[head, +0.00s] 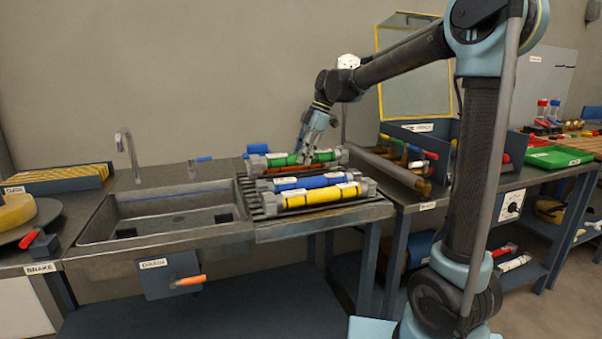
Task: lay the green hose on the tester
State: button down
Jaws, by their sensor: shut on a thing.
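The green hose (278,161) has grey end fittings and lies level at the back of a slatted rack (262,209) beside the sink. My gripper (306,157) reaches down from above and is shut on the green hose near its middle. Its fingers cover part of the hose. A red hose (296,171) shows just below and in front of the green one; I cannot tell whether the green hose touches it. I cannot tell for sure which thing is the tester; a white dial (511,205) shows on the right bench's front.
A blue hose (300,182) and a yellow hose (318,195) lie in front on the rack. The sink (150,222) with its tap (128,152) is at left. Right of the rack, a divided bench holds tools and a green tray (556,157).

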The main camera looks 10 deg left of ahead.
jog(key=shift+f, duration=2.55)
jog(key=shift+f, duration=0.1)
jog(key=c, duration=1.1)
grip_release()
jog(key=shift+f, duration=0.1)
